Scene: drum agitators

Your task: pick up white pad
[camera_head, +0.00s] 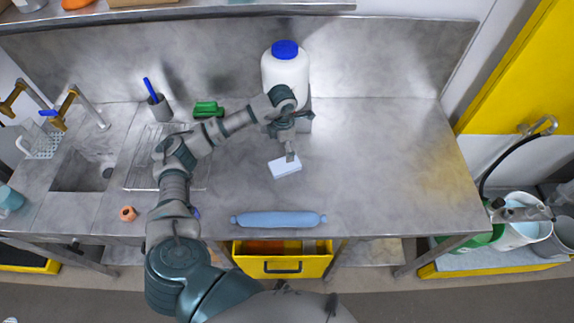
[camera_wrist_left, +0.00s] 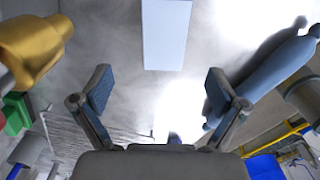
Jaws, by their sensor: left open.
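The white pad (camera_head: 285,167) is a small pale block lying flat on the metal counter, near its middle. My left gripper (camera_head: 291,146) is just above and behind the pad in the head view, with its fingers pointing down. In the left wrist view the pad (camera_wrist_left: 166,34) is a white rectangle at the top centre, beyond the fingertips. The left gripper (camera_wrist_left: 158,85) is open with nothing between its two fingers. My right gripper is not in view.
A white jug with a blue cap (camera_head: 285,64) stands behind the gripper. A blue roll (camera_head: 279,219) lies at the front edge. A green object (camera_head: 208,109) and a wire rack (camera_head: 146,172) are to the left. The counter's right side (camera_head: 400,170) is clear.

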